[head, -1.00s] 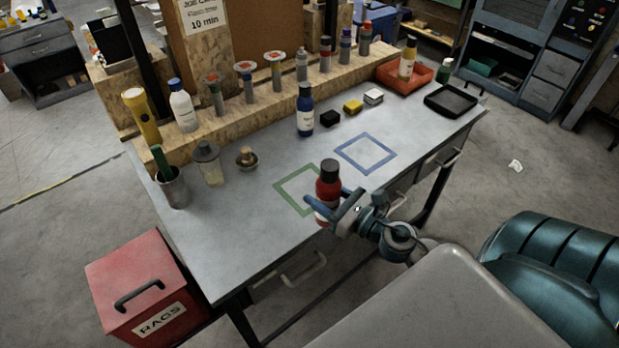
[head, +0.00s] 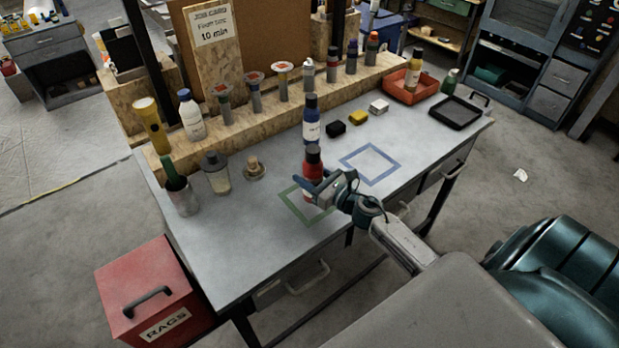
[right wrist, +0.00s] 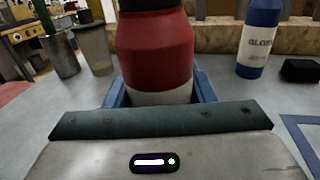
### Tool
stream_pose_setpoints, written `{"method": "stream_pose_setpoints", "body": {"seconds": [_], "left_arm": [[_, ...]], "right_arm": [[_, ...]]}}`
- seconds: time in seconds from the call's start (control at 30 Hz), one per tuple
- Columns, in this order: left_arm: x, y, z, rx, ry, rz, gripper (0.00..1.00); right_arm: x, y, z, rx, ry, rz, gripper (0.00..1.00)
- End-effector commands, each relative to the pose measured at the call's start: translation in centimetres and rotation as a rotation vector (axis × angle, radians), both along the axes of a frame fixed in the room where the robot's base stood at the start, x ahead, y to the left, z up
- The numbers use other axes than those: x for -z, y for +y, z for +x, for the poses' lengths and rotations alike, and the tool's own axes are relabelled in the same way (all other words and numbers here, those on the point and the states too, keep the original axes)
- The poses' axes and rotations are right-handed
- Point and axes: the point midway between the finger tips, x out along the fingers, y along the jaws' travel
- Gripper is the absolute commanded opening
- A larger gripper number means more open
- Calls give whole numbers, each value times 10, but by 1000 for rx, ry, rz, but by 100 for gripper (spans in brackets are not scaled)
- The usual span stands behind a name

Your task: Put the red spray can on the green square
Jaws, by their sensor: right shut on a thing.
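The red spray can (head: 313,163), with a dark cap and a pale band at its base, stands upright between the fingers of my right gripper (head: 313,189). The gripper is shut on it low on its body. In the right wrist view the can (right wrist: 155,50) fills the middle, with blue fingers on both sides. The green square (head: 291,207) is an outline on the grey bench; the can appears over its inside, and the gripper hides its right part. I cannot tell whether the can's base touches the bench. My left gripper is not in view.
A blue square (head: 390,178) lies to the right, empty. A jar (head: 215,175) and a cup (head: 182,196) stand at left. The bench's front left is clear.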

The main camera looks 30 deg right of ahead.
Motion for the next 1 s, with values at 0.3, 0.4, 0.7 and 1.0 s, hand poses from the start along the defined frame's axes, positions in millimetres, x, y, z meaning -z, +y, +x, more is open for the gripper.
{"method": "stream_pose_setpoints", "body": {"seconds": [0.3, 0.4, 0.7, 1.0], "left_arm": [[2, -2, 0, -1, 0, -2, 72], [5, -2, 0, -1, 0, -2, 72], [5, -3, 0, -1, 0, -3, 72], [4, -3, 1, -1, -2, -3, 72]], "right_arm": [[4, 0, 0, 0, -2, 0, 21], [7, 0, 0, 0, -2, 0, 21], [7, 0, 0, 0, -1, 0, 71], [5, -2, 1, -1, 0, -1, 71]]}}
